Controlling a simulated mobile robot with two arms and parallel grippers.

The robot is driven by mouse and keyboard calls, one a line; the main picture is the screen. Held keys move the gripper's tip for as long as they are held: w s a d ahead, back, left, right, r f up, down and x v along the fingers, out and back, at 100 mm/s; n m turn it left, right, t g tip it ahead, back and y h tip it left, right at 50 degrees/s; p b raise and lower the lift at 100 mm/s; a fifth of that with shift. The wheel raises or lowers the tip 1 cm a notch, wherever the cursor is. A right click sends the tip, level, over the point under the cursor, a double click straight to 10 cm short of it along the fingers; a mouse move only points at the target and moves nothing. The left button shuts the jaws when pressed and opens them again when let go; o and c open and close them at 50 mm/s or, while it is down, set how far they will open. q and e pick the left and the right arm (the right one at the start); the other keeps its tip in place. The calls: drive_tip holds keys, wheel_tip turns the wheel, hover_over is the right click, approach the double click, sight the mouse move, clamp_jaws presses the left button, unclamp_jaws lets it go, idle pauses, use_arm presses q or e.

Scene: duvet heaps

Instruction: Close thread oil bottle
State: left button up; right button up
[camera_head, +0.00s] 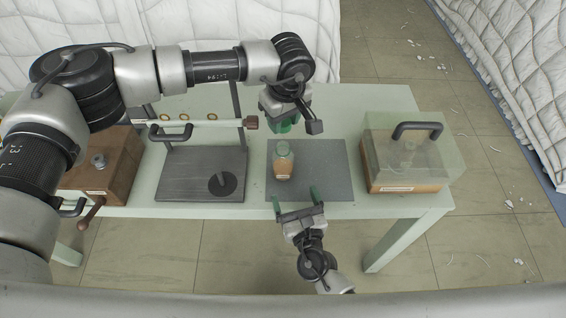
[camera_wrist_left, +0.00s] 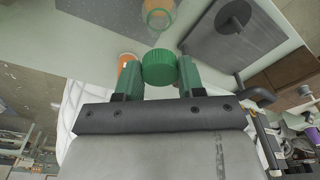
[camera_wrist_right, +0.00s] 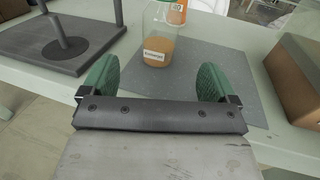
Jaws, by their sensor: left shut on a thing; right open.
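The oil bottle (camera_head: 283,165), clear with amber contents and a small label, stands upright on a grey mat (camera_head: 330,175). The right wrist view shows it too (camera_wrist_right: 158,42). My left gripper (camera_head: 281,125) is beyond the bottle and is shut on a green ridged cap (camera_wrist_left: 159,67), apart from the bottle. The bottle's clear upper part (camera_wrist_left: 158,13) shows past the cap in the left wrist view. My right gripper (camera_head: 295,193) is open and empty at the mat's near edge, its green fingers apart, facing the bottle (camera_wrist_right: 155,88).
A dark press-like stand (camera_head: 195,180) is left of the mat, with a brown box (camera_head: 115,165) further left. A clear-lidded box with a handle (camera_head: 405,160) stands at the right. An orange item (camera_wrist_right: 178,12) is behind the bottle. The mat's right side is clear.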

sight(283, 160)
drive_tip(key=x, duration=1.2)
drive_tip(key=c, duration=1.4)
use_arm(q)
drive_tip(key=shift+f, duration=2.5)
drive_tip(key=shift+f, duration=0.9)
drive_tip(key=shift+f, duration=0.5)
